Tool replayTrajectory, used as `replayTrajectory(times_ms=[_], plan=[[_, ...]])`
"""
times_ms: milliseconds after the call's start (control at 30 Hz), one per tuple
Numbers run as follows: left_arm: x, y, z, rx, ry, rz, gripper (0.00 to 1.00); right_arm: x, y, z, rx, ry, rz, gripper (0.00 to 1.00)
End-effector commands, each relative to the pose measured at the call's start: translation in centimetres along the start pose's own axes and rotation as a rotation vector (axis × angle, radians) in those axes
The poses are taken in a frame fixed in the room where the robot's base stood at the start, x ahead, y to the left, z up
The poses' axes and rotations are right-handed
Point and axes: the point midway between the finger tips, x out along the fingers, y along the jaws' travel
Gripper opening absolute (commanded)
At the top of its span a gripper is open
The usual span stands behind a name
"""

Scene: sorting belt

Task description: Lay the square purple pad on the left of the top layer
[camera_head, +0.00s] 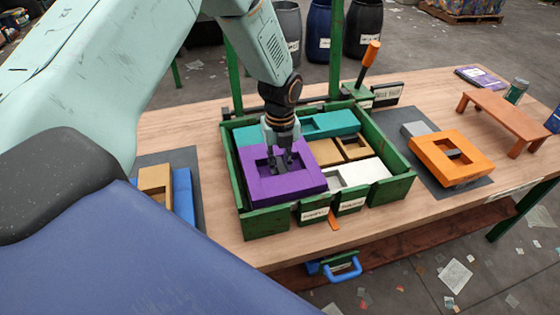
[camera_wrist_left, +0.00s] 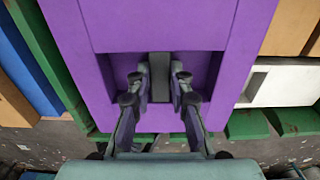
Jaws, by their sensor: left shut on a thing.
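The square purple pad (camera_head: 262,186) has a recess in its middle with a grey grip bar. My left gripper (camera_head: 281,166) reaches down into the recess and is shut on the bar. In the left wrist view the fingers (camera_wrist_left: 160,85) close on the bar from both sides, and the purple pad (camera_wrist_left: 160,25) fills the middle. The pad is over the left front part of the green crate (camera_head: 265,223), near its left wall; I cannot tell whether it rests on what lies below. My right gripper is not in view.
The crate also holds teal blocks (camera_head: 335,123), tan blocks (camera_head: 326,152) and a white block (camera_head: 362,172). An orange square pad (camera_head: 430,152) lies on a dark mat at right. Tan and blue blocks (camera_head: 154,179) lie left of the crate. An orange-handled lever (camera_head: 370,54) stands behind.

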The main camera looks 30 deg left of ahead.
Motion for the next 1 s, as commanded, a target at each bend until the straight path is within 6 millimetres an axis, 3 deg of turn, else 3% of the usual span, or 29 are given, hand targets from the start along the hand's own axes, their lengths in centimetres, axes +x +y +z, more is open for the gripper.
replayTrajectory(times_ms=[300,333,600,1000], plan=[[1.23,-0.02,0.01,0.0,0.0,0.0,0.0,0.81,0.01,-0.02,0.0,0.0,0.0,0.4],[1.11,-0.03,0.02,0.0,-0.001,0.0,0.23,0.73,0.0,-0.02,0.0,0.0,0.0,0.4],[1.05,-0.02,0.01,0.0,0.0,0.0,0.45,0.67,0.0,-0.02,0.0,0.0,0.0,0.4],[0.42,-0.05,0.04,0.0,-0.001,-0.002,0.47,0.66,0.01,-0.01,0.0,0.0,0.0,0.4]])
